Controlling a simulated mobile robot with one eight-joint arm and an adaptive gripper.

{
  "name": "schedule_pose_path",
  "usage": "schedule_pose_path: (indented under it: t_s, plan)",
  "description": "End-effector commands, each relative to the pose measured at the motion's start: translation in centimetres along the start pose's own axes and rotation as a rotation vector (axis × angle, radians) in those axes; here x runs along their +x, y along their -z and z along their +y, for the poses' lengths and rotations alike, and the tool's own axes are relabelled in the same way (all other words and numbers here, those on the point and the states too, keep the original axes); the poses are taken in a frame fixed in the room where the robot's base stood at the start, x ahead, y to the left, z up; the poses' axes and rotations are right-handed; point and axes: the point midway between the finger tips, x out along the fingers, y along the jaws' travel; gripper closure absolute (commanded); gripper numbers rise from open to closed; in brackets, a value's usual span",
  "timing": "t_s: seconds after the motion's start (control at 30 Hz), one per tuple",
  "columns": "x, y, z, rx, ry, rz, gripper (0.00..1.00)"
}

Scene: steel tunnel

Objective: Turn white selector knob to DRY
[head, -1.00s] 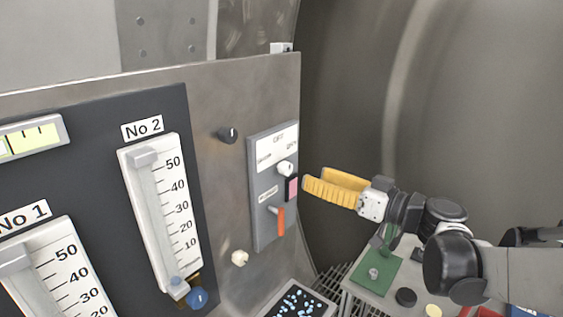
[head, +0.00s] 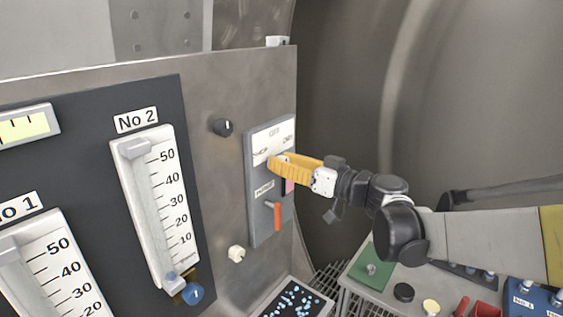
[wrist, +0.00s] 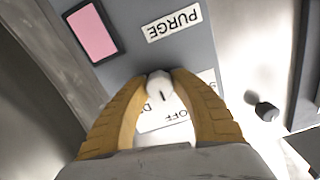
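The white selector knob (wrist: 159,84) sits between my gripper's yellow fingertips in the wrist view, with a fingertip against each side. A short dark mark shows on its face. My gripper (head: 274,161) reaches the grey panel (head: 258,220) from the right in the head view and covers the knob there. The white label plate (wrist: 165,122) is partly hidden by my fingers.
A pink square (wrist: 92,33) and a PURGE label (wrist: 173,22) are close to the knob. An orange lever (head: 277,216) is below it. A black knob (head: 223,127) and a pale knob (head: 236,253) are on the wall to the left. A bench (head: 345,284) stands lower right.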

Motion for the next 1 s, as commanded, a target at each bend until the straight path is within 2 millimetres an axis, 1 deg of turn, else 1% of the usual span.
schedule_pose_path:
  t_s: [0.03, 0.07, 0.3, 0.47, 0.67, 1.0]
  plan:
    - [-0.01, 0.00, -0.01, 0.000, 0.000, 0.000, 0.93]
    - [-0.01, 0.00, -0.01, 0.000, 0.000, 0.000, 1.00]
    - [-0.02, 0.00, -0.01, 0.009, 0.000, 0.000, 1.00]
    - [-0.02, 0.01, 0.01, 0.053, 0.000, 0.000, 1.00]
    - [-0.02, 0.02, 0.04, 0.175, 0.000, 0.000, 1.00]
    - [-0.02, 0.00, 0.13, 0.488, 0.000, 0.001, 1.00]
